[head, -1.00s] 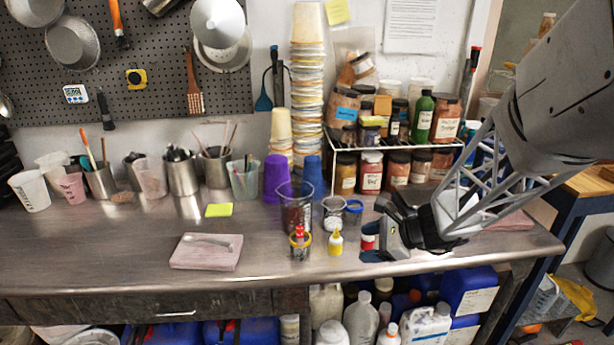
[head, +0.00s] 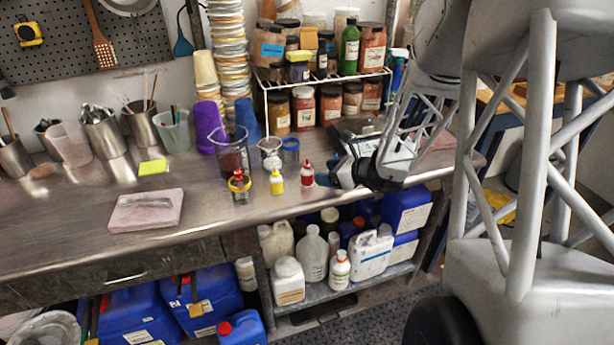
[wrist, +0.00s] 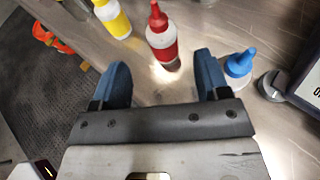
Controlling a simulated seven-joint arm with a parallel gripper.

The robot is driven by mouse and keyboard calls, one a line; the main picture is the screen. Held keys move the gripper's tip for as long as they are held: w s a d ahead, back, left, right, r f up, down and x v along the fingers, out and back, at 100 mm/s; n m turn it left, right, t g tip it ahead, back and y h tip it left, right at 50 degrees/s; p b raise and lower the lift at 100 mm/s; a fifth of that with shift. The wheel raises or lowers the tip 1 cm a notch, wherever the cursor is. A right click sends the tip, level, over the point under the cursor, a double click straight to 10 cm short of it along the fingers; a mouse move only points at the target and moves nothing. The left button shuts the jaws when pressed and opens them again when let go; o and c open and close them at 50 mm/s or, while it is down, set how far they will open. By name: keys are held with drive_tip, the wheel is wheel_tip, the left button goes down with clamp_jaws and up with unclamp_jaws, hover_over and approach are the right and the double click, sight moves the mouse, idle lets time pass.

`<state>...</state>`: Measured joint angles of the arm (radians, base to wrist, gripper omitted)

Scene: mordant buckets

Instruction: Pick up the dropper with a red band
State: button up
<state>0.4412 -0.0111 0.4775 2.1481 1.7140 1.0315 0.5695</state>
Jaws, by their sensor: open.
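A small dropper bottle with a red nozzle and a red band (head: 307,174) stands upright on the steel bench. In the wrist view the red-banded dropper (wrist: 162,42) is just beyond my fingertips, roughly between their lines and apart from both. My gripper (head: 328,176) is low over the bench to its right, open and empty. Its two blue fingers also show in the wrist view (wrist: 161,68). A yellow-banded dropper (head: 277,183) stands to the left. A blue-capped dropper (wrist: 239,65) stands close to the right finger in the wrist view.
A small cup (head: 240,189) with a red-tipped item, a clear beaker (head: 230,152) and small jars stand left and behind. A pink slab (head: 146,210) lies further left. The bench's front edge is close by. Bare bench lies between slab and cup.

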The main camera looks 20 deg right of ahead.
sight(307, 172)
drive_tip(key=shift+x, duration=1.25)
drive_tip(key=shift+x, duration=2.55)
drive_tip(key=shift+d+f, duration=0.1)
drive_tip(key=c, duration=1)
